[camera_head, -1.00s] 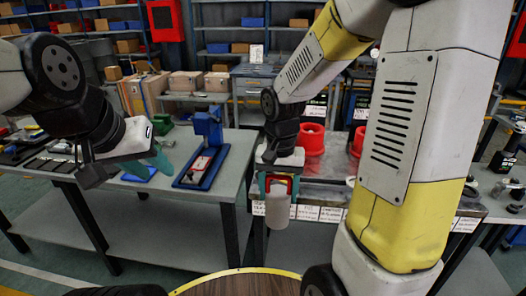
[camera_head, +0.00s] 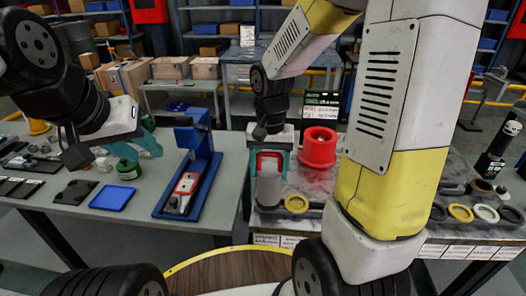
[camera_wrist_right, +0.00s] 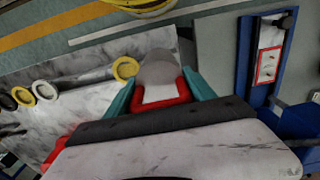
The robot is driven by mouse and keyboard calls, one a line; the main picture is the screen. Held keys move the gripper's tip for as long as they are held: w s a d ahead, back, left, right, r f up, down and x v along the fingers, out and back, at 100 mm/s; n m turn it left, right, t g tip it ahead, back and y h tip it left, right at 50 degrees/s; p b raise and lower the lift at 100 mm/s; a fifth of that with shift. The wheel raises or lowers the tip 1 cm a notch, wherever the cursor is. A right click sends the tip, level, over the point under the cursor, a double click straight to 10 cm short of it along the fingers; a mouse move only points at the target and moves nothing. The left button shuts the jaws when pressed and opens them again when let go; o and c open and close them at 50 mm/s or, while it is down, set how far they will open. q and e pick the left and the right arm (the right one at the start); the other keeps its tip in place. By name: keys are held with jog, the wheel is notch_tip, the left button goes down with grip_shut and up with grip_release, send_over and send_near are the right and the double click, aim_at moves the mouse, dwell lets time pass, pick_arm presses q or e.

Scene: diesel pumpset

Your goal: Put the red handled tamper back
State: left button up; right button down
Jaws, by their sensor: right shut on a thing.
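The tamper (camera_head: 268,190) has a red frame handle and a pale grey rounded body. My right gripper (camera_head: 269,162) is shut on its red handle, with one teal finger at each side. The body hangs down, roughly upright, by the left end of the right bench (camera_head: 330,196); I cannot tell whether it touches anything. In the right wrist view the red handle (camera_wrist_right: 165,97) sits between the teal fingers, with the grey body (camera_wrist_right: 158,66) beyond. My left gripper (camera_head: 138,150) is over the left bench, away from the tamper; its finger gap is unclear.
A red spool-shaped part (camera_head: 319,147) stands right of the tamper, with a yellow ring (camera_head: 296,205) in front. More rings (camera_head: 484,213) lie at the bench's right. A blue press (camera_head: 196,150), blue mat (camera_head: 111,198) and green can (camera_head: 127,169) are on the left bench.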

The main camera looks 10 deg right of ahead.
jog(key=w+d+f, duration=0.2)
jog(key=w, duration=0.5)
jog(key=w+d+f, duration=0.2)
jog(key=w+f, duration=0.1)
jog(key=w, duration=0.4)
jog(key=shift+w+d, duration=0.25)
jog(key=shift+w, duration=0.05)
jog(key=shift+f, duration=0.1)
jog(key=shift+c, duration=1.6)
grip_release()
